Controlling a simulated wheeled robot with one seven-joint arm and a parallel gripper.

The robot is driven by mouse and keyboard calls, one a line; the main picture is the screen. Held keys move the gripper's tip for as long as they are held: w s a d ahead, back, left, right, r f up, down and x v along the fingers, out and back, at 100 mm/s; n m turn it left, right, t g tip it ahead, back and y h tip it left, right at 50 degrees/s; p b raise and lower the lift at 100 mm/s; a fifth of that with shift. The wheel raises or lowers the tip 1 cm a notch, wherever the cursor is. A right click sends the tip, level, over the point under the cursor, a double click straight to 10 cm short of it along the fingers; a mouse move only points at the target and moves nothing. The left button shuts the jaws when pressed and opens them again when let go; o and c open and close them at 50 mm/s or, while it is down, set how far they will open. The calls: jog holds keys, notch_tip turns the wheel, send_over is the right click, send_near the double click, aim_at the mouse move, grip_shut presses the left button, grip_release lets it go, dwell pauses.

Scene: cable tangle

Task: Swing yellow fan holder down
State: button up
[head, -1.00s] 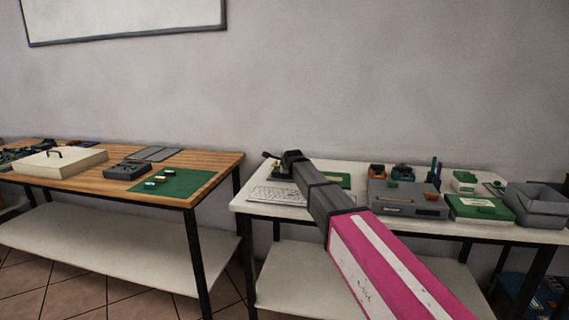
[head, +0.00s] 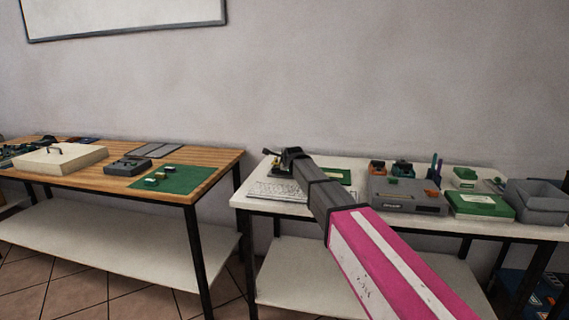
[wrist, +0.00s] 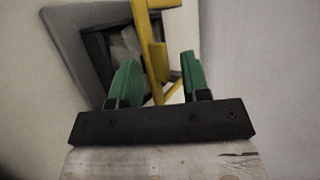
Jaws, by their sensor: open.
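The yellow fan holder (wrist: 147,50) shows in the wrist view as an upright yellow bar with a bend at its lower end. Behind it is a dark square frame with a grey inner part (wrist: 118,52), on a grey plate. My gripper (wrist: 158,78) has two green fingers, set apart, with the lower part of the yellow bar showing between or just beyond them. I cannot tell if they touch it. In the head view my gripper (head: 284,155) is over the left end of the white table, and a small yellow bit (head: 276,165) shows beside it; the rest is hidden.
On the white table (head: 272,210) are a white keyboard (head: 275,190), a grey device (head: 408,198), a green box (head: 480,205) and a grey bin (head: 537,203). A wooden table (head: 225,163) stands to the left, across a gap. The wall is close behind.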

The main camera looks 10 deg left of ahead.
jog(key=v, duration=1)
jog(key=shift+s, duration=0.25)
jog(key=shift+d+r, duration=0.1)
jog(key=shift+d, duration=0.05)
